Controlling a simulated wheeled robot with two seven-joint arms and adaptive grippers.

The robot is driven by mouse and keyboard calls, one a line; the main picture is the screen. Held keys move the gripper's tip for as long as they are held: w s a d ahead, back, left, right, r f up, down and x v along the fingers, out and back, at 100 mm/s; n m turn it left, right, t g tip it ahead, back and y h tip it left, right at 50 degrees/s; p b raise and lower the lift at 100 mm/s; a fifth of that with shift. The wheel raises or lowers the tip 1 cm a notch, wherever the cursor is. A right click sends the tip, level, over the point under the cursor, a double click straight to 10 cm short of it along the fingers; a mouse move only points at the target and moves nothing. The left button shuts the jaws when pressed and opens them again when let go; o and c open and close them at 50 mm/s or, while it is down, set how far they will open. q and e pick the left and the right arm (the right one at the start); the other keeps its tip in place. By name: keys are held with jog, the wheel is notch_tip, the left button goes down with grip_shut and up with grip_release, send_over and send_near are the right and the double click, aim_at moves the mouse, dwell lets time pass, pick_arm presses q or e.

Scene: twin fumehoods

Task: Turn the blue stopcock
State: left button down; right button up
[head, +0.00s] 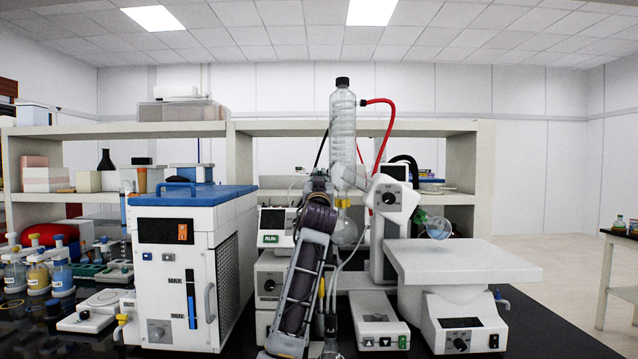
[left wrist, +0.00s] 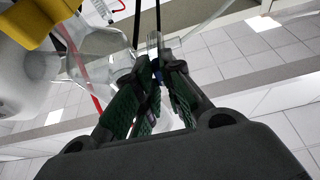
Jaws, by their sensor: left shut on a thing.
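My left gripper (head: 319,176) is raised in the middle of the head view, in front of the glassware of a rotary evaporator. In the left wrist view its green-padded fingers (left wrist: 156,68) close together on a small blue piece, the blue stopcock (left wrist: 156,77), at a clear glass tube. Most of the stopcock is hidden between the fingers. In the head view I cannot make it out behind the gripper. My right gripper is in neither view.
A tall glass condenser (head: 342,135) with a red hose (head: 386,129) stands just behind my left gripper. A chiller with a blue lid (head: 190,191) is to the left, a heating bath (head: 455,265) to the right. Small bottles (head: 61,276) stand at the far left.

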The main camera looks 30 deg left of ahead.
pick_arm(q)
jog(key=shift+n, duration=0.3)
jog(key=c, duration=1.5)
grip_release()
jog(key=shift+c, duration=0.2)
jog(key=v, duration=1.2)
